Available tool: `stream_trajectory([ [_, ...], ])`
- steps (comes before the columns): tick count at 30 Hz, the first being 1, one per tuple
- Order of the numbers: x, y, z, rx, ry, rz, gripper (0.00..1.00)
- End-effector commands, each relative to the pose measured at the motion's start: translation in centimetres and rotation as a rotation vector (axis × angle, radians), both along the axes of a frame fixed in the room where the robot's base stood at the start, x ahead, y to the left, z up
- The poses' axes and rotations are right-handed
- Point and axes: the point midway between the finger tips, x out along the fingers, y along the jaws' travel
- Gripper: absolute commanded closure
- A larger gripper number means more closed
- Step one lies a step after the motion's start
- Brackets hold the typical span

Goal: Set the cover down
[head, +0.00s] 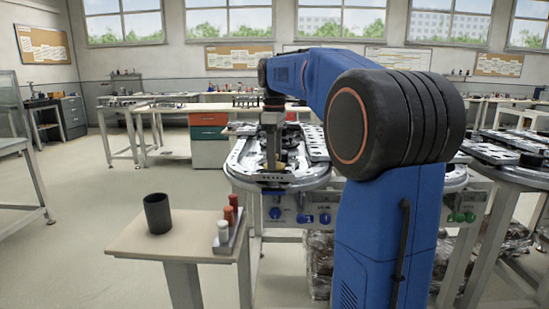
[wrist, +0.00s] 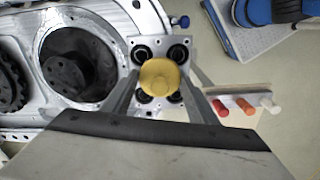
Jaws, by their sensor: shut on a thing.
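A round yellow cover (wrist: 158,76) sits between the fingers of my gripper (wrist: 160,84) in the wrist view, and the gripper is shut on it. In the wrist view it lies over a light square plate (wrist: 169,45) with several dark round rings near its corners. I cannot tell whether the cover touches the plate. In the head view my gripper (head: 272,145) points down over the near end of the track (head: 290,181), with a yellow part (head: 271,160) at its tip.
A small side table (head: 135,236) at the front left carries a dark cup (head: 158,213) and a rack (head: 230,236) with red and white pieces. In the wrist view a round opening with a dark hub (wrist: 68,73) lies left of the plate. Open floor lies left.

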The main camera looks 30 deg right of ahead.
Motion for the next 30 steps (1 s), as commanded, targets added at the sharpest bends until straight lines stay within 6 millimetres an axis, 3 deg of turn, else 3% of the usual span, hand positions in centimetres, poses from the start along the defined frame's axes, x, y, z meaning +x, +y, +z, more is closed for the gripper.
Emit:
stream_trajectory([
  [4,0.0,0.0,-0.2,0.0,0.0,0.0,0.69],
  [5,0.0,0.0,-0.2,0.0,0.0,0.0,0.42],
  [7,0.0,0.0,-0.2,0.0,0.0,0.0,0.28],
  [20,0.1,0.0,0.6,-0.001,-0.002,0.0,0.28],
  [30,0.1,0.0,6.7,-0.001,-0.004,0.0,0.28],
])
